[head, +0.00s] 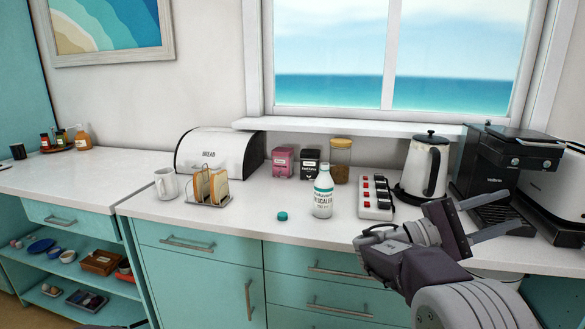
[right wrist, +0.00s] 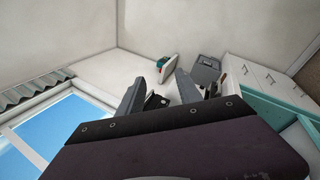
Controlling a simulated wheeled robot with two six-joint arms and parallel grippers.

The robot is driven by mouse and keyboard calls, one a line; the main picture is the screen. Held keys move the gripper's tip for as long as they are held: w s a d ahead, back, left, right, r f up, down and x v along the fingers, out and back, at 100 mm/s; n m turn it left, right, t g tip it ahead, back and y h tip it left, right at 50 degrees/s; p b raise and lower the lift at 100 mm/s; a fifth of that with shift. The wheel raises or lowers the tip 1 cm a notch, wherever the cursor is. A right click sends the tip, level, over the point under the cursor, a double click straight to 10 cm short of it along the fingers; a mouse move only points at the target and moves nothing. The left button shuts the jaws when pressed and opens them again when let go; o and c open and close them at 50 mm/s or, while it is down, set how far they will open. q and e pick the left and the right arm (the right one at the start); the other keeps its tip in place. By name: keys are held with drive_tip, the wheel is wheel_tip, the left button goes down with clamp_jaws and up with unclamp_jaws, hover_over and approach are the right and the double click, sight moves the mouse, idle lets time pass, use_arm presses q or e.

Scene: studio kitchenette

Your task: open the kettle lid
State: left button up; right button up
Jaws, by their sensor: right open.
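The kettle (head: 420,171) is white with a black handle, black base and black lid (head: 430,138). It stands upright on the counter at the right in the head view, and its lid looks shut. My right gripper (head: 497,212) is open and empty, in front of and to the right of the kettle, apart from it. Its two fingers point right, toward the coffee machine side. In the right wrist view the open fingers (right wrist: 158,88) show with no kettle that I can make out. My left gripper is not in view.
A black coffee machine (head: 508,165) and a toaster (head: 555,190) stand right of the kettle. A power strip with red switches (head: 375,197) is left of it. A white bottle (head: 323,192), toast rack (head: 209,188) and bread bin (head: 221,152) stand further left. The window sill is behind.

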drive_tip(key=s+a+f+y, duration=0.1)
drive_tip(key=s+f+y, duration=0.3)
drive_tip(key=f, duration=0.5)
drive_tip(key=s+f+n+y, duration=0.1)
drive_tip(key=s+f+y, duration=0.3)
drive_tip(key=f, duration=0.5)
drive_tip(key=s+a+f+y, duration=0.1)
drive_tip(key=s+f+y, duration=0.3)
drive_tip(key=f, duration=0.5)
drive_tip(key=s+a+f+m+t+y, duration=0.1)
drive_tip(key=s+a+f+m+y, duration=0.15)
drive_tip(key=a+f+y, duration=0.4)
drive_tip(key=s+a+f+m+y, duration=0.1)
drive_tip(key=a+f+m+y, duration=0.3)
drive_tip(key=a+f, duration=0.5)
wheel_tip(320, 180, up, 26)
drive_tip(key=w+a+t+p, duration=0.1)
drive_tip(key=w+a+p, duration=0.1)
drive_tip(key=p, duration=2.1)
drive_tip(key=shift+a+p, duration=0.3)
drive_tip(key=shift+a, duration=0.05)
